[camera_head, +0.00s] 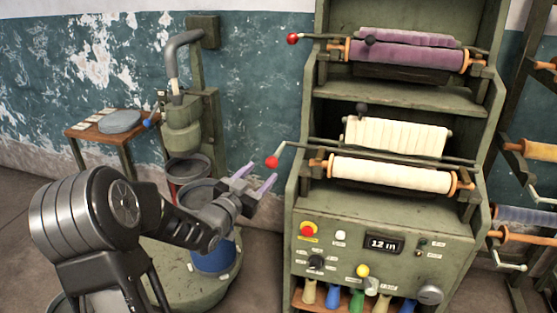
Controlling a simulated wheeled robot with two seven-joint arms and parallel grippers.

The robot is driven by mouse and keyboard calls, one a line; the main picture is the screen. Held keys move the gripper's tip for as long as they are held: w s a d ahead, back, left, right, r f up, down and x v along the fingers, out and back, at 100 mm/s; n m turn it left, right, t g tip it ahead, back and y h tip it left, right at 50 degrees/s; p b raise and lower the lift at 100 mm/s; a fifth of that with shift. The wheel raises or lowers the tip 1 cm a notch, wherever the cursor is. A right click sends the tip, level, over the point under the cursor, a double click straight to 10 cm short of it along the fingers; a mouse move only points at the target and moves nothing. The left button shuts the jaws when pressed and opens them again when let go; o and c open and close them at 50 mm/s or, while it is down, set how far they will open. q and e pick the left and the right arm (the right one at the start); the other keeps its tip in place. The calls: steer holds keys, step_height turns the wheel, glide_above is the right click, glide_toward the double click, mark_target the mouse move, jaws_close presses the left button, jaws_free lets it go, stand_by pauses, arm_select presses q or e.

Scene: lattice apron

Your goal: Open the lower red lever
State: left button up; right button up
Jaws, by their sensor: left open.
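The lower red lever (272,162) is a red ball knob on a thin metal arm at the left end of the machine's lower roller unit. A second red knob (292,39) sits on the upper unit's arm. My left gripper (256,178) is open, its two pale purple fingers spread just below and left of the lower red knob. I see no clear contact between the fingers and the knob. The lower unit carries a white roll (392,173). My right gripper is not in view.
The green machine (330,228) has a front panel with buttons and a display. A mixer with pots and a blue bucket (213,258) stands behind my left arm. A small wooden table (92,127) is at the left. A rack with rolls (540,150) stands at the right.

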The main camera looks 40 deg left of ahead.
mark_target(269, 166)
arm_select(q)
steer(key=shift+w+a+f, duration=0.1)
steer(key=shift+a, duration=0.05)
steer(key=w, duration=0.5)
steer(key=w+a+p, duration=0.1)
steer(key=w, duration=0.1)
steer(key=shift+w, duration=0.3)
jaws_close()
stand_by(0.5)
stand_by(0.8)
